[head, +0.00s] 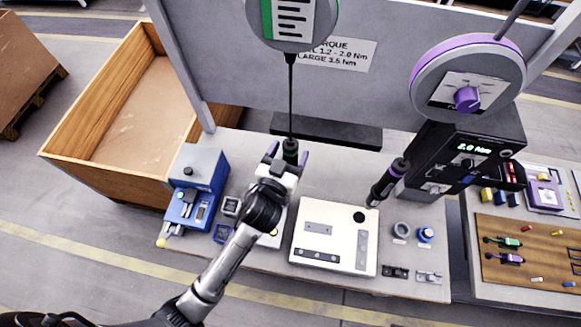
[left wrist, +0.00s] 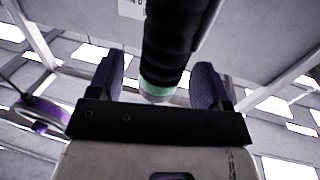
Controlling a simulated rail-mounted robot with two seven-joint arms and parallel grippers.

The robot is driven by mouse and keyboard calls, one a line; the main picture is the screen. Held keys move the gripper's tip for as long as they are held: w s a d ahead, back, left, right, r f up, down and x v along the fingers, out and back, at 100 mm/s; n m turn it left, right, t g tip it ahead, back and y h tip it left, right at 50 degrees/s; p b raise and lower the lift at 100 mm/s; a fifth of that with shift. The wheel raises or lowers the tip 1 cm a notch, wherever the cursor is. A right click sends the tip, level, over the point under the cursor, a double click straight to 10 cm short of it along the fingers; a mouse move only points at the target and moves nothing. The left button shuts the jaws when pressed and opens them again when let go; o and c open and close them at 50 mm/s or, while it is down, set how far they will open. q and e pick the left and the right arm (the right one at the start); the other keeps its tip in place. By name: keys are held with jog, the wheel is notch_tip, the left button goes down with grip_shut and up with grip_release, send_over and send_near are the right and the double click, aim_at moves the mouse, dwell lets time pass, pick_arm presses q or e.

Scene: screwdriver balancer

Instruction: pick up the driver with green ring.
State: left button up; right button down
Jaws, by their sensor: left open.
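The driver with the green ring (head: 290,150) hangs on a cable below the green-striped balancer (head: 291,22). In the left wrist view the dark ribbed driver (left wrist: 172,45) shows with its pale green ring (left wrist: 163,83) near the lower end. My left gripper (head: 287,158) is at the driver's height, with its purple-padded fingers open. In the left wrist view my left gripper (left wrist: 160,82) has one finger on each side of the driver, with gaps visible. The depth between driver and fingers is hard to tell. My right gripper is not in view.
A second driver with a purple ring (head: 388,182) hangs to the right under a purple balancer (head: 467,80). A white fixture box (head: 310,228), a blue device (head: 199,180) and a black torque unit (head: 465,150) stand on the bench. A grey panel (head: 230,70) rises behind.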

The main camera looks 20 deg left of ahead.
pick_arm(q)
jog(key=shift+w+p, duration=0.3)
jog(key=shift+w, duration=1.2)
jog(key=shift+c, duration=0.2)
jog(key=shift+r, duration=0.1)
grip_shut()
